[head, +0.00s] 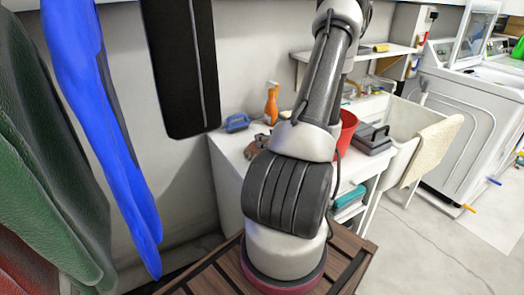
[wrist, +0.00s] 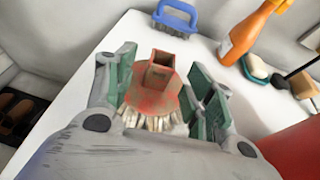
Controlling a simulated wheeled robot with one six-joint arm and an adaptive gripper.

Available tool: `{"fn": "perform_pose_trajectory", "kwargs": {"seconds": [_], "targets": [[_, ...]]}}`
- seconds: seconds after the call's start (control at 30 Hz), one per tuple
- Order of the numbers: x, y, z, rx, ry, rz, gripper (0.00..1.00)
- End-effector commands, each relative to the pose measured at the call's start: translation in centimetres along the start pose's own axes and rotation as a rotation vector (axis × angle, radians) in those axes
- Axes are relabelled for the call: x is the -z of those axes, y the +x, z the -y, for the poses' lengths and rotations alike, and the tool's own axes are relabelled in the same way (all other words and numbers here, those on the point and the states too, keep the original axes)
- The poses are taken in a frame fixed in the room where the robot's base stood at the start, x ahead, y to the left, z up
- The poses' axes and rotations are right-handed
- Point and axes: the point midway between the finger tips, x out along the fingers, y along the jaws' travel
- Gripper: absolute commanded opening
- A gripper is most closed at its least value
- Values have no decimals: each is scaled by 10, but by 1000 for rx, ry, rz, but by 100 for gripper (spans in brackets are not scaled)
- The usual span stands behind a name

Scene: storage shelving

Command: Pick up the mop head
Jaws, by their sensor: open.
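The mop head (wrist: 158,88) is a worn reddish-brown block with a square socket on top and pale bristles or strands along its near edge. It lies on the white counter in the wrist view. My gripper (wrist: 160,74) is open, with its green-padded fingers on the left and right of the mop head. The mop head sits between the fingers; I cannot tell whether either pad touches it. My gripper's body hides the near part below the strands.
A blue brush (wrist: 176,16) lies behind the mop head. A red bucket (head: 347,130) stands right of my arm. The white counter (wrist: 82,70) is bare at left.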

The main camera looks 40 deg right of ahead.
Motion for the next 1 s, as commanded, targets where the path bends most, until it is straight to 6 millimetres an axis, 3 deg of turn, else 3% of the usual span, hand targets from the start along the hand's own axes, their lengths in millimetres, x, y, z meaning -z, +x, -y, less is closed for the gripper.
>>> {"fn": "perform_pose_trajectory", "kwargs": {"seconds": [0.3,0.53,0.57,0.83,1.0], "targets": [[0,44,1,-4,-3,-1,54],[0,49,2,-1,-2,0,54],[0,49,2,-1,-2,0,52],[-1,49,2,-2,-2,0,3],[-1,49,2,-2,-2,1,0]]}}
